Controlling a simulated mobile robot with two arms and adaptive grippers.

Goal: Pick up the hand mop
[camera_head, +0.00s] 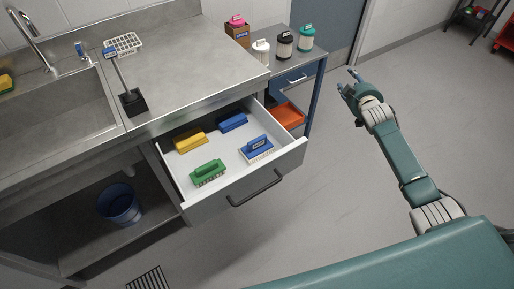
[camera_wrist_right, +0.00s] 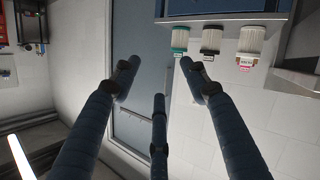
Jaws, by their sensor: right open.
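I cannot tell for sure which item is the hand mop. A grey-handled tool with a blue tag and a black base (camera_head: 134,102) stands upright on the steel counter. In the open white drawer lie a green brush (camera_head: 208,172), a blue-and-white brush (camera_head: 257,147), a yellow block (camera_head: 190,140) and a blue block (camera_head: 232,121). My right gripper (camera_head: 352,82) is open and empty over the floor, right of the drawer and side table. Its spread fingers also show in the right wrist view (camera_wrist_right: 158,78). My left gripper is out of view.
An orange tray (camera_head: 285,115) sits below. A sink (camera_head: 60,115) is at left, a blue bucket (camera_head: 120,204) under the counter. Floor around my right arm is clear.

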